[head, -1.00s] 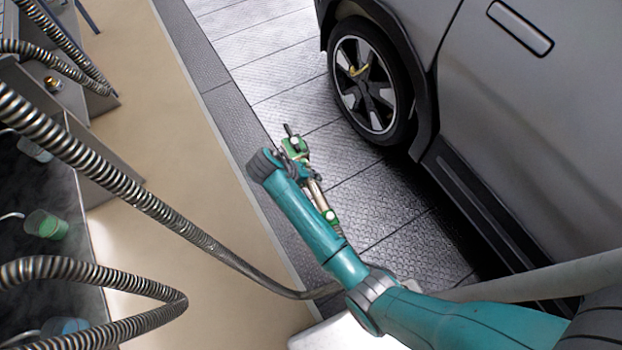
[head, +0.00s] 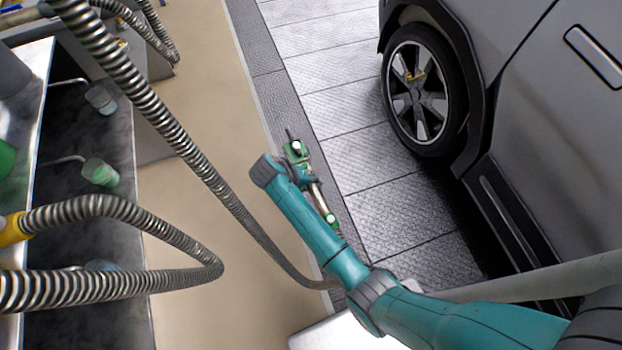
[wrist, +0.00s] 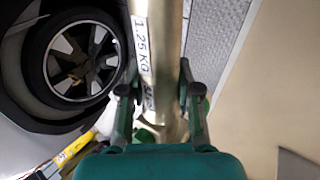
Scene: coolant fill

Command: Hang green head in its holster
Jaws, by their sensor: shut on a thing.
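My gripper (wrist: 158,105) is shut on the brass-coloured body (wrist: 163,50) of the green head, one finger on each side. The body carries white labels, one reading "1.25 KG". In the head view the green head (head: 297,152) shows beyond my teal arm, with green parts at both ends and a dark tip at the top. My arm partly hides it and the gripper there. It is held in the air over the edge between beige floor and grey tiles. I cannot make out the green holster for certain.
Ribbed metal hoses (head: 150,115) cross between counter and arm; one ends at a yellow fitting (head: 12,229). A grey car (head: 560,130) stands at the right.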

